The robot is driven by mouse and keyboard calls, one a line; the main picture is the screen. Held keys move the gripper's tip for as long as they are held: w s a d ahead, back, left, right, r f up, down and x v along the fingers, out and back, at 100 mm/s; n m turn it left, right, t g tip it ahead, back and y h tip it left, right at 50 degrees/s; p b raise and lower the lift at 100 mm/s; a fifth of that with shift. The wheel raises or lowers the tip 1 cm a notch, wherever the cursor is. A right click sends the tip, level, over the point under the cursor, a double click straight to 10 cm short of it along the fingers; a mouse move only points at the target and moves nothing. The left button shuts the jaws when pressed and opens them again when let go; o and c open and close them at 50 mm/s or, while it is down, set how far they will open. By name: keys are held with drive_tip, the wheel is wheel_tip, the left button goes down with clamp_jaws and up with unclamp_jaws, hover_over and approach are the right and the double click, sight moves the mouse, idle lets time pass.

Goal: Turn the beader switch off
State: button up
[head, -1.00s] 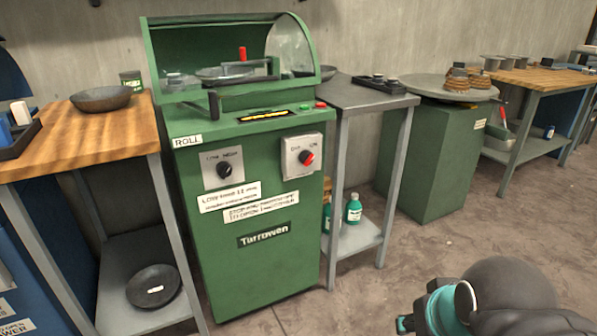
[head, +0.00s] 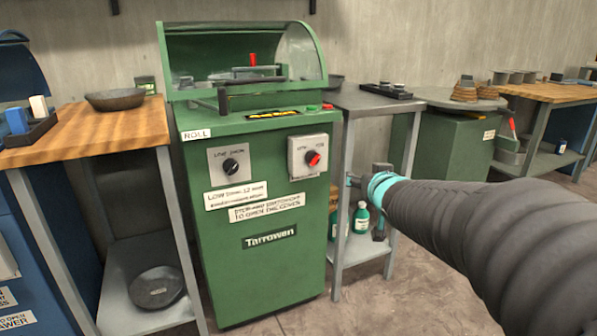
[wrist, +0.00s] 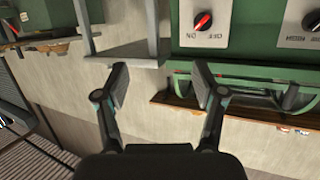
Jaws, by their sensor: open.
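The green machine (head: 265,270) stands in the middle of the head view, with a sign reading ROLL. On its front right is a grey switch plate (head: 304,171) with a red knob (head: 312,158). The wrist view shows the plate inverted, with ON and OFF lettering beside the red knob (wrist: 202,21). A black knob (head: 230,166) sits on another plate to the left. My gripper (head: 354,181) is right of the switch, apart from it. In the wrist view my gripper (wrist: 160,78) is open, with nothing between its fingers.
A grey metal stand (head: 375,98) adjoins the machine on the right, with green bottles (head: 361,217) on its lower shelf behind my gripper. A wooden bench (head: 90,135) stands at left. A clear cover (head: 300,52) tops the machine.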

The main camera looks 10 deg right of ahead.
drive_tip(key=w+f+n+t+y+b, duration=0.1)
drive_tip(key=w+f+t+y+b, duration=0.15)
drive_tip(key=w, duration=0.35)
drive_tip(key=n+y, duration=0.2)
drive_tip(key=y, duration=0.3)
approach(317, 162)
drive_tip(key=shift+g, duration=0.35)
drive_tip(key=x, duration=0.6)
drive_tip(key=b+x, duration=0.1)
drive_tip(key=x, duration=0.3)
drive_tip(key=shift+w+r, duration=0.1)
drive_tip(key=shift+r, duration=0.3)
drive_tip(key=c, duration=1.1)
drive_tip(key=shift+c, duration=0.2)
